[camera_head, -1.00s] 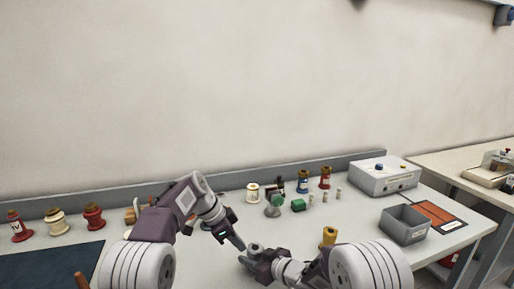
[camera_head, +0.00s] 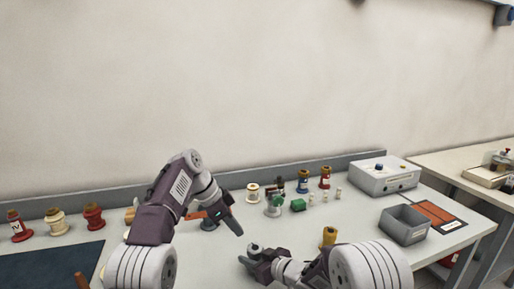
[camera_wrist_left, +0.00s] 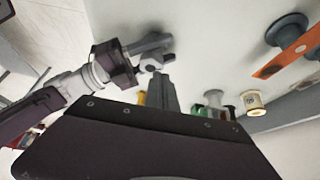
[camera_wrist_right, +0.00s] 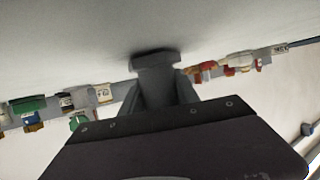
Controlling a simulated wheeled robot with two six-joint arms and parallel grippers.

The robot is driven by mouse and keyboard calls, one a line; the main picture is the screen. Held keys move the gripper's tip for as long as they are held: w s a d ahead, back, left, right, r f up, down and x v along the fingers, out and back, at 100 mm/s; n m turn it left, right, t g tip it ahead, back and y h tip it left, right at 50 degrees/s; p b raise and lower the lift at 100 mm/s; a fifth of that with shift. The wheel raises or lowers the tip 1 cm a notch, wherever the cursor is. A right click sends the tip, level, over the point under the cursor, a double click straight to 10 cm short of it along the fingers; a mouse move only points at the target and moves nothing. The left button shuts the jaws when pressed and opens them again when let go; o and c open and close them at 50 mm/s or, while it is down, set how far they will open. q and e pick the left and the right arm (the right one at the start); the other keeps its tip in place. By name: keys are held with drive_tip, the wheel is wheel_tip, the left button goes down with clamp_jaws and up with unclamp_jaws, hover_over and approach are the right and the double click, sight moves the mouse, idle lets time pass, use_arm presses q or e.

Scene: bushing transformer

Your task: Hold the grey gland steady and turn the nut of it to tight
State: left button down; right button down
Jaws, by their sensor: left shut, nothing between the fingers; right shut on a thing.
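The grey gland (camera_head: 254,249) is held by my right gripper (camera_head: 250,259) above the front middle of the table. In the right wrist view the gland's broad grey end (camera_wrist_right: 155,60) sits between the fingertips. The left wrist view shows the gland (camera_wrist_left: 149,44) with a lighter nut-like part (camera_wrist_left: 151,62) nearest me. My left gripper (camera_head: 238,232) is shut and empty, a little above and left of the gland, apart from it. In the left wrist view my left fingertips (camera_wrist_left: 161,78) point towards the nut-like part. How far the nut is turned cannot be told.
An orange flat bar (camera_wrist_left: 285,55) lies by a grey round-based part (camera_wrist_left: 287,30), behind my left arm. A green-topped grey part (camera_head: 273,206), green block (camera_head: 298,205) and yellow part (camera_head: 328,236) stand near. A grey bin (camera_head: 404,224) is at right.

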sight(255, 251)
drive_tip(key=shift+a, duration=0.1)
drive_tip(key=shift+s+d+r, duration=0.1)
drive_tip(key=shift+d, duration=0.1)
use_arm(q)
drive_tip(key=s+d+r+n+y, duration=0.1)
drive_tip(key=s+d+n+y, duration=0.25)
drive_tip(key=n, duration=0.25)
use_arm(e)
drive_tip(key=shift+a, duration=0.15)
use_arm(q)
drive_tip(key=s+a+x, duration=0.1)
drive_tip(key=x, duration=0.5)
drive_tip(key=shift+a+f, duration=0.4)
drive_tip(key=shift+f, duration=0.05)
